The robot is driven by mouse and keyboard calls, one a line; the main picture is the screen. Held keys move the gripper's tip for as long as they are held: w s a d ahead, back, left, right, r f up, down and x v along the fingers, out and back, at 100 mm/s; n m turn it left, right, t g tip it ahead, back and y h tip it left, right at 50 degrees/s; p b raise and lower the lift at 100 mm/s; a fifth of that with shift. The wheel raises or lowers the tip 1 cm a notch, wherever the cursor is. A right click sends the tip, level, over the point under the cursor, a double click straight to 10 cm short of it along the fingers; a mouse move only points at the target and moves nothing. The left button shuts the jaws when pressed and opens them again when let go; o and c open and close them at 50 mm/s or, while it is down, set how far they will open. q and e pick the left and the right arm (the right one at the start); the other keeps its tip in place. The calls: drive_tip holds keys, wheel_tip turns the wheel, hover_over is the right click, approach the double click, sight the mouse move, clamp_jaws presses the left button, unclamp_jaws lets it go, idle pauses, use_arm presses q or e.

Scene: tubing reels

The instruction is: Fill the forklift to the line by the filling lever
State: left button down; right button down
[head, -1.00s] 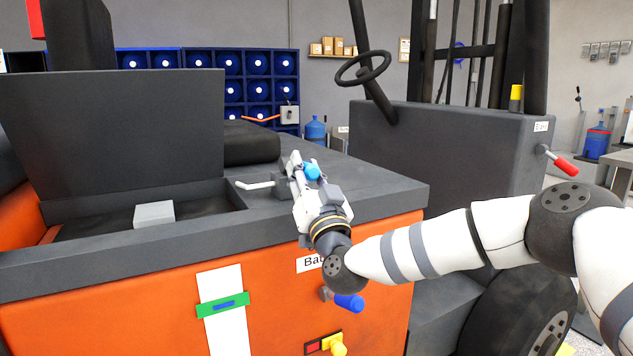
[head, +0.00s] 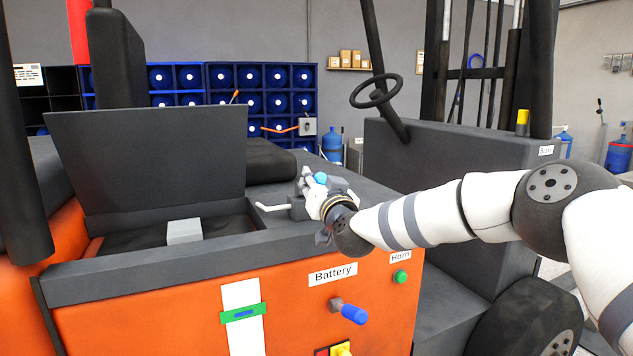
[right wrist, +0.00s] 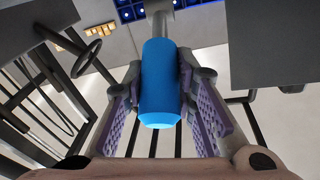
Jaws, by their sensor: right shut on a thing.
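The forklift (head: 150,310) has an orange body and a dark grey top. A blue lever handle (right wrist: 160,85) on a grey stem stands between my right gripper's fingers in the right wrist view. My right gripper (head: 318,182) is shut on this handle, whose blue end (head: 320,178) shows above the top in the head view. Beside it is a small grey block with a white bent spout (head: 272,207). A white upright strip (head: 240,293) on the orange side carries a green band (head: 243,313) with a short blue mark. No fill level is distinguishable on it. My left gripper is out of view.
A raised dark lid (head: 150,160) stands behind an open bay holding a light grey block (head: 184,231). A blue-gripped lever (head: 350,312) sticks out below the Battery label. The steering wheel (head: 375,91) and grey front cowl (head: 440,160) are beyond my right arm.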

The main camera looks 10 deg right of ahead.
drive_tip(key=shift+r, duration=0.1)
drive_tip(key=c, duration=1.3)
unclamp_jaws()
drive_tip(key=shift+s, duration=0.1)
drive_tip(key=s+f, duration=0.1)
drive_tip(key=s, duration=1)
drive_tip(key=shift+s+d+f, duration=0.15)
drive_tip(key=shift+s+d, duration=0.05)
drive_tip(key=shift+s, duration=0.2)
